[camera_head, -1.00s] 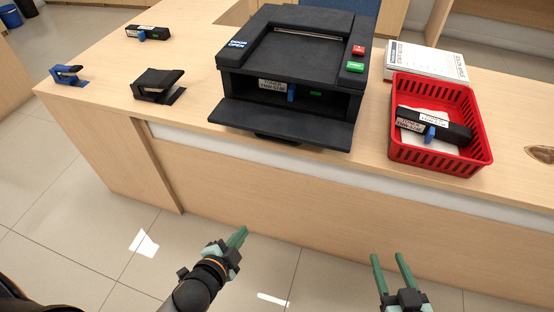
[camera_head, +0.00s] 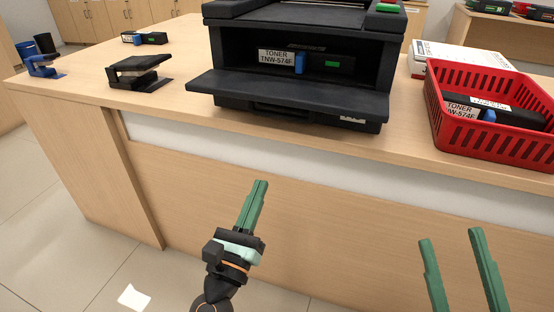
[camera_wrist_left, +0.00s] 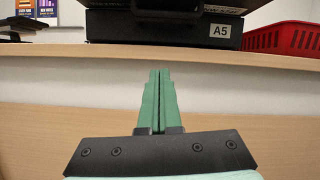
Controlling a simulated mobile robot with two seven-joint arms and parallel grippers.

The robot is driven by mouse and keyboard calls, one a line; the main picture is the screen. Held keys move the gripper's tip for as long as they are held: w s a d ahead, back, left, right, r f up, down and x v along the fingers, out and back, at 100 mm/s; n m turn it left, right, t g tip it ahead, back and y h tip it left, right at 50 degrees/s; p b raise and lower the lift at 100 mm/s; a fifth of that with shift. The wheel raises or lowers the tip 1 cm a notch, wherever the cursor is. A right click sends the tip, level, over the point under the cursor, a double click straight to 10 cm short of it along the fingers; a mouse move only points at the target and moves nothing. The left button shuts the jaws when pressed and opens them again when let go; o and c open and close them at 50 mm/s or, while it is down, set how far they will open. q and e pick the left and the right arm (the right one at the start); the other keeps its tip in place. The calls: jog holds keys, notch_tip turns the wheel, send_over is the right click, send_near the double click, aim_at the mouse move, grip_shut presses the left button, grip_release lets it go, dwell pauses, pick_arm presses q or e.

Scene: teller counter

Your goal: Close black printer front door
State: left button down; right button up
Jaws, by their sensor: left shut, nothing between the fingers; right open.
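The black printer (camera_head: 230,48) stands on the wooden counter in the head view. Its front door (camera_head: 290,95) is folded down and open, sticking out toward me. Inside the opening sits a toner cartridge (camera_head: 278,58) with a white label and a blue tab. My left gripper (camera_head: 260,184) is shut and empty, in front of the counter and below the door. In the left wrist view, its green fingers (camera_wrist_left: 158,75) are together, under the printer's lower front with an A5 label (camera_wrist_left: 220,31). My right gripper (camera_head: 450,240) is open and empty, in front of the counter below the red basket.
A red basket (camera_head: 450,135) holding a toner cartridge (camera_head: 465,109) stands right of the printer, by a white box (camera_head: 480,55). A black stapler-like object (camera_head: 138,72), a blue one (camera_head: 42,66) and another cartridge (camera_head: 144,38) lie left. The counter's front edge lies between my grippers and the printer.

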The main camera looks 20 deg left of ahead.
aim_at(284, 102)
pick_arm(q)
jog(key=shift+m+t, duration=0.4)
jog(key=shift+m, duration=0.4)
jog(key=w+r+p, duration=0.1)
jog(key=w+r, duration=0.1)
jog(key=w, duration=0.1)
jog(key=w+r+p, duration=0.1)
jog(key=w+r, duration=0.1)
jog(key=r, duration=0.1)
jog(key=w+r+p, duration=0.2)
jog(key=w+r, duration=0.1)
jog(key=shift+w+d, duration=0.35)
pick_arm(e)
jog(key=shift+n+y, duration=0.3)
jog(key=shift+y, duration=0.3)
jog(key=r, duration=0.3)
jog(key=s+r, duration=0.1)
jog(key=r, duration=0.1)
jog(key=shift+s+d, duration=0.1)
jog(key=shift+d, duration=0.15)
pick_arm(q)
jog(key=shift+s+r+g+p, duration=0.2)
jog(key=shift+g+p, duration=0.1)
jog(key=shift+p, duration=0.8)
pick_arm(e)
notch_tip(284, 102, up, 3)
jog(key=shift+s+d+f+t, duration=0.1)
jog(key=shift+f+t, duration=0.1)
jog(key=shift+t, duration=0.1)
